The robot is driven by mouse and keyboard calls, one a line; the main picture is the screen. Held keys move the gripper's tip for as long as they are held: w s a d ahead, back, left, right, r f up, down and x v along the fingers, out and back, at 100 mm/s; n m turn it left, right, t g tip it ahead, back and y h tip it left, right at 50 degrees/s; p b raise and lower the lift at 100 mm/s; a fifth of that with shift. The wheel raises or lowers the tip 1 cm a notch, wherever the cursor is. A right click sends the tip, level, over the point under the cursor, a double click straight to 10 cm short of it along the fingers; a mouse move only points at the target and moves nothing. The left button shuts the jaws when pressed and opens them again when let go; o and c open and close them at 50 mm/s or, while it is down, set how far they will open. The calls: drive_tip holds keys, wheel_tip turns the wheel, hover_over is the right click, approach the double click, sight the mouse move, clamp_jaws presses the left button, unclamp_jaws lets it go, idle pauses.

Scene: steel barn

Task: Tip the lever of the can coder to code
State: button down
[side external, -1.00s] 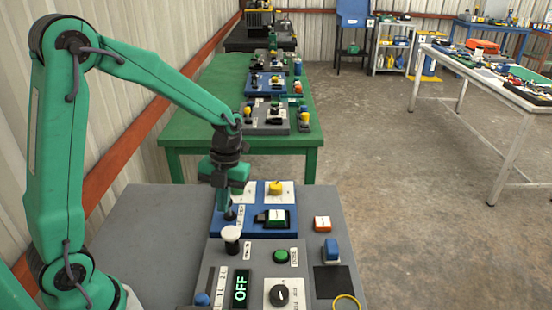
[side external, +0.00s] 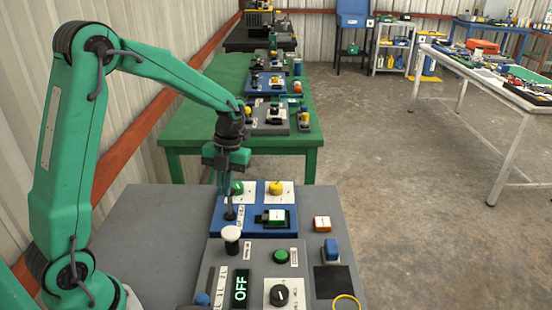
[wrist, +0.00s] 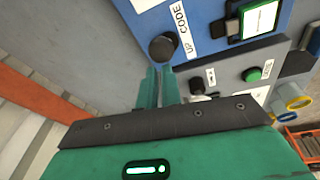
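The can coder is a blue panel (side external: 255,233) at the far end of the grey bench. At its left is a lever with a dark round knob (side external: 230,214). In the wrist view the knob (wrist: 163,47) sits beside the white "UP CODE" label (wrist: 175,25), just beyond my fingertips. My gripper (side external: 226,192) points down above the lever. In the wrist view its two green fingers (wrist: 160,70) are close together with nothing clearly between them. I cannot tell whether they touch each other or the knob.
A grey panel (side external: 213,262) in front carries a white knob (side external: 232,234), a green button (side external: 281,256), a dial (side external: 280,295) and an OFF display (side external: 240,288). An orange-white switch (side external: 322,223) is at right.

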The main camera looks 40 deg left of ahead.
drive_tip(key=shift+w+a+f+t, duration=0.15)
drive_tip(key=shift+w+a+t, duration=0.15)
drive_tip(key=shift+w+a, duration=0.25)
drive_tip(key=shift+d+f, duration=0.1)
drive_tip(key=shift+d, duration=0.15)
drive_tip(key=shift+s+d+f, duration=0.25)
drive_tip(key=shift+s+d, duration=0.05)
drive_tip(key=shift+s, duration=0.05)
drive_tip(key=shift+d, duration=0.1)
drive_tip(key=shift+s+d+r, duration=0.95)
drive_tip(key=shift+s+r, duration=0.25)
drive_tip(key=shift+s, duration=0.5)
drive_tip(key=w+a+r, duration=0.5)
drive_tip(key=r, duration=0.1)
drive_tip(key=shift+w, duration=0.4)
